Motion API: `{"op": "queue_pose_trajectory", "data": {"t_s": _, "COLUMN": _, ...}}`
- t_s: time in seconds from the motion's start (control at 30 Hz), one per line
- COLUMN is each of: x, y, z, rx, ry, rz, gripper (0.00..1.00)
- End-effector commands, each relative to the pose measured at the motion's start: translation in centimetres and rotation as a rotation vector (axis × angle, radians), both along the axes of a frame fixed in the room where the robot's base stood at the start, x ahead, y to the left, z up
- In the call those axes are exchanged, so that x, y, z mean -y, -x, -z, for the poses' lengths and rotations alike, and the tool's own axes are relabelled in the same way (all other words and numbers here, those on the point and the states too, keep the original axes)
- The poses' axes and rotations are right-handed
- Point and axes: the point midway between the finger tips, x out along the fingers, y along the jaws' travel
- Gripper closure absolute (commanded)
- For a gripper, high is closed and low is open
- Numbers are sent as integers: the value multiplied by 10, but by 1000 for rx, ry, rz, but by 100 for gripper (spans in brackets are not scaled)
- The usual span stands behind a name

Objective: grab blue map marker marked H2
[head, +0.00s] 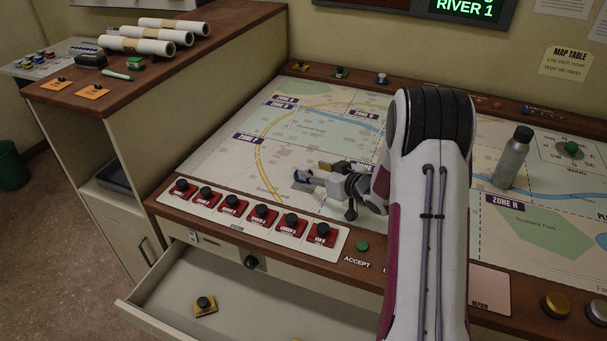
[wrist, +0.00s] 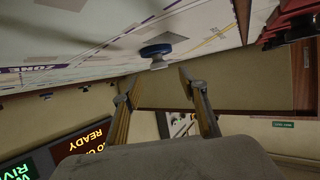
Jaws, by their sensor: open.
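A blue map marker with a pale grey knob (wrist: 156,51) shows in the wrist view on the map surface, just beyond my fingertips and roughly midway between them. No H2 mark is readable on it. My gripper (wrist: 159,80) is open and empty, with its two tan fingers apart on either side of the line to the marker. In the head view, my gripper (head: 308,172) is low over the middle left of the map table, with a small bluish piece (head: 300,176) at its fingertips. My arm hides part of the map behind it.
A row of red markers (head: 262,215) lies along the table's front left edge. An open drawer (head: 260,312) below holds a yellow marker (head: 204,305). A grey bottle (head: 512,158) stands right of my arm. Rolled papers (head: 140,42) lie on the left cabinet.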

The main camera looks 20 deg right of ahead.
Motion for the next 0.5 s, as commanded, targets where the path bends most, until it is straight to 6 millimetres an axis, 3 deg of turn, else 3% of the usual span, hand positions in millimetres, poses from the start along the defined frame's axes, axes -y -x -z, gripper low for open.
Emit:
{"op": "queue_pose_trajectory", "data": {"t_s": 0.27, "x": -1, "y": -3, "z": 2, "rx": 0, "ry": 0, "rz": -1, "gripper": 57}}
{"op": "queue_pose_trajectory", "data": {"t_s": 0.5, "x": -4, "y": -21, "z": 13, "rx": 0, "ry": 0, "rz": 0, "gripper": 57}}
